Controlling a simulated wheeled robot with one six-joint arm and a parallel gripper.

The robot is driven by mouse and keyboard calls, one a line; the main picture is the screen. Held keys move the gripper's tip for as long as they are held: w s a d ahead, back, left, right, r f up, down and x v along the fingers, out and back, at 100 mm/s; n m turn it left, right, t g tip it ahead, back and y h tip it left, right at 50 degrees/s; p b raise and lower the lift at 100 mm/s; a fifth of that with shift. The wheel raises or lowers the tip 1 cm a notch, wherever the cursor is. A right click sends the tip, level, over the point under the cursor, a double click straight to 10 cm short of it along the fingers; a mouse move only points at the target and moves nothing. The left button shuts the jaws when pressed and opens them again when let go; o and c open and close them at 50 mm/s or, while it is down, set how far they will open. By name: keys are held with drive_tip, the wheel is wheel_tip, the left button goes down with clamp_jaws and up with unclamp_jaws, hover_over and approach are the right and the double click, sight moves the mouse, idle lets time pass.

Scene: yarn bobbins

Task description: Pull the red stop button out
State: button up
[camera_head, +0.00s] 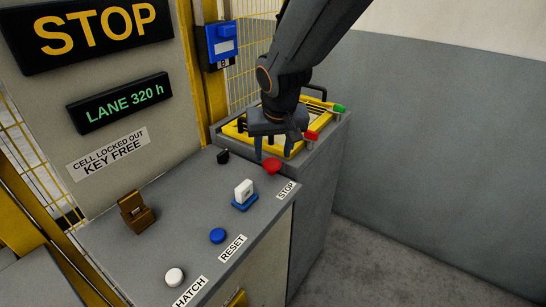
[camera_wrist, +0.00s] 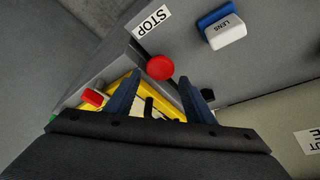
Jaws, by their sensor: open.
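The red stop button (camera_head: 271,166) sits on the grey console top near its right end, beside the STOP label (camera_head: 286,189). My gripper (camera_head: 274,152) is above and just behind it, pointing down. In the wrist view the red button (camera_wrist: 160,67) shows just beyond the fingertips, roughly between their lines. The blue-grey fingers of my gripper (camera_wrist: 158,86) are apart with nothing between them. I cannot tell whether a finger touches the button.
A yellow tray (camera_head: 234,132) with red and green handled items lies behind my gripper.

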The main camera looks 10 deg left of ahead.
drive_tip(key=shift+b+v, duration=0.35)
drive_tip(key=shift+v, duration=1.9)
